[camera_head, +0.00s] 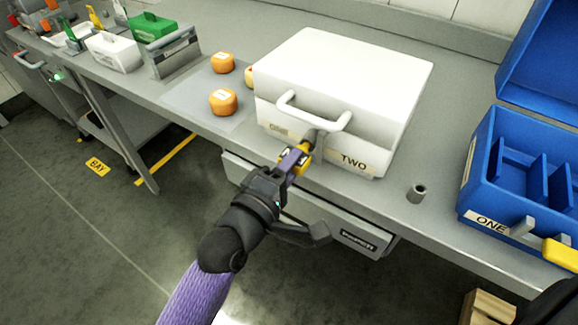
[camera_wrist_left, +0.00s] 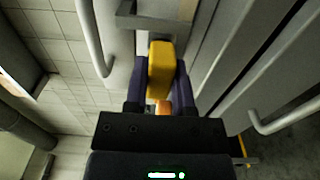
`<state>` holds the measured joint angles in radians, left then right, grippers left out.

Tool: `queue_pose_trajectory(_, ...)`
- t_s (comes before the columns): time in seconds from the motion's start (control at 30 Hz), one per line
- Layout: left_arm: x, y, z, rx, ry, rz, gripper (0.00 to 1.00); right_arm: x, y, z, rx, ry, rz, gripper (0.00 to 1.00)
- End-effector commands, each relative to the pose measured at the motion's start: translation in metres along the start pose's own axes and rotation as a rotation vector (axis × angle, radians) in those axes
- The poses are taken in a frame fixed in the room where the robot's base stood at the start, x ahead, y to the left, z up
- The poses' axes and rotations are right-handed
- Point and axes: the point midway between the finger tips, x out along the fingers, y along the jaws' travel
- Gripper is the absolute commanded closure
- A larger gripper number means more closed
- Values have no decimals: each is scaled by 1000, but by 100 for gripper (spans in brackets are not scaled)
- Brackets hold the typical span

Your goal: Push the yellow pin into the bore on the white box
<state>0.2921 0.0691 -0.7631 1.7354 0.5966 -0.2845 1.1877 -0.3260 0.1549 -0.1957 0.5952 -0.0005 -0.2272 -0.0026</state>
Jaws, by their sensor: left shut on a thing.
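The white box (camera_head: 345,70) stands shut on the grey bench, with a white handle and a TWO label on its front. My left gripper (camera_head: 300,158) is shut on the yellow pin (camera_head: 303,152) at the box's front, just below the handle. In the left wrist view the yellow pin (camera_wrist_left: 161,70) stands between the fingers, its far end close to a grey bracket (camera_wrist_left: 150,20). The bore is not clearly visible, and I cannot tell whether the pin touches or enters it.
A blue open box (camera_head: 520,180) labelled ONE, with a yellow part (camera_head: 560,254) at its front, stands right. A small grey cylinder (camera_head: 416,193) stands between the boxes. Orange cheese wheels (camera_head: 223,101) lie left on a pale mat (camera_head: 190,97). A drawer (camera_head: 340,220) hangs under the bench.

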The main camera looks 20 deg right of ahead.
Motion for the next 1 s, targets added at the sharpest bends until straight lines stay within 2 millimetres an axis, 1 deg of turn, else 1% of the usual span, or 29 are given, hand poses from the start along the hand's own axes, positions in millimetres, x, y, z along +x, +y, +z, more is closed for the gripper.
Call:
queue_pose_trajectory(0.33, 9, 0, 0, -1, 0, 1, 100, 3, -7, -10, 6, 15, -11, 100)
queue_pose_trajectory(0.53, 14, 0, 0, -1, 0, 1, 100, 4, -8, -11, 7, 16, -12, 100)
queue_pose_trajectory(0.57, 14, 0, 0, -1, 0, 1, 65, 4, -7, -11, 6, 16, -11, 100)
queue_pose_trajectory(0.6, 14, 0, 0, -1, 0, 1, 56, 4, -7, -10, 6, 16, -11, 100)
queue_pose_trajectory(0.67, 14, 0, 0, -1, 0, 1, 44, 4, -6, -10, 6, 14, -10, 100)
queue_pose_trajectory(0.7, 14, 0, 0, -1, 0, 1, 35, 4, -6, -9, 5, 13, -9, 100)
queue_pose_trajectory(0.73, 13, 0, 0, -1, 0, 1, 29, 4, -5, -8, 5, 12, -8, 100)
queue_pose_trajectory(1.0, 13, 0, 0, -1, 0, 0, 28, 3, 0, 2, 0, -4, 0, 100)
